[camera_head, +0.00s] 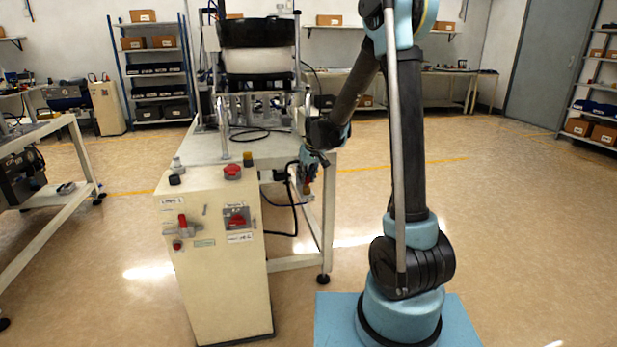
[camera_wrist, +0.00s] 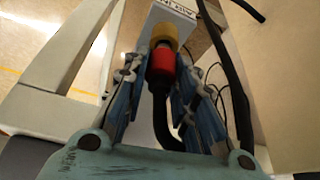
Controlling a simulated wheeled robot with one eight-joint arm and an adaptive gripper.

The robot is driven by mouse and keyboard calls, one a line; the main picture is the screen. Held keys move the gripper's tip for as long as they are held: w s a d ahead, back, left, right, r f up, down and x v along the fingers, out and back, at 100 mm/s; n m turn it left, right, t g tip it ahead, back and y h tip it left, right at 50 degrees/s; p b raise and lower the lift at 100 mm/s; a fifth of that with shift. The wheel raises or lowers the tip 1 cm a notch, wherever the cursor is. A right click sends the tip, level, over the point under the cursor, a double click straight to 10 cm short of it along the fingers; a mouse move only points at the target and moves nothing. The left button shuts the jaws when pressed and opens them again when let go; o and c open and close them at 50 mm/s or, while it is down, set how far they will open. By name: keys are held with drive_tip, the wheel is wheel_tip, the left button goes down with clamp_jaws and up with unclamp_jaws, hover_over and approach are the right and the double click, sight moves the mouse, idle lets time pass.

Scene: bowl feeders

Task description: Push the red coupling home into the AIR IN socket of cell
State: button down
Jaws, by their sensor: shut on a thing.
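The red coupling (camera_wrist: 160,62) sits between the blue fingers of my gripper (camera_wrist: 162,75) in the wrist view, with a black hose (camera_wrist: 163,120) running from it towards me. A yellow-brass fitting (camera_wrist: 164,36) is right beyond the coupling, in line with it, below a white label plate (camera_wrist: 174,12). Coupling and fitting look touching; whether the coupling is fully seated I cannot tell. In the head view my gripper (camera_head: 308,172) is shut on the coupling beside the table's right side, small and partly hidden by my wrist.
A cream control cabinet (camera_head: 215,270) with red knobs stands in front of the machine table (camera_head: 215,150). A table leg (camera_wrist: 75,45) is at left in the wrist view. Black cables (camera_head: 285,220) hang beside the table near my gripper. Floor right of the table is clear up to my base.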

drive_tip(key=shift+f, duration=0.8)
idle(0.5)
drive_tip(key=c, duration=1)
unclamp_jaws()
drive_tip(key=shift+c, duration=0.2)
drive_tip(key=v, duration=0.7)
drive_tip(key=shift+r, duration=0.15)
drive_tip(key=shift+w+a+r, duration=0.1)
drive_tip(key=shift+r, duration=1.9)
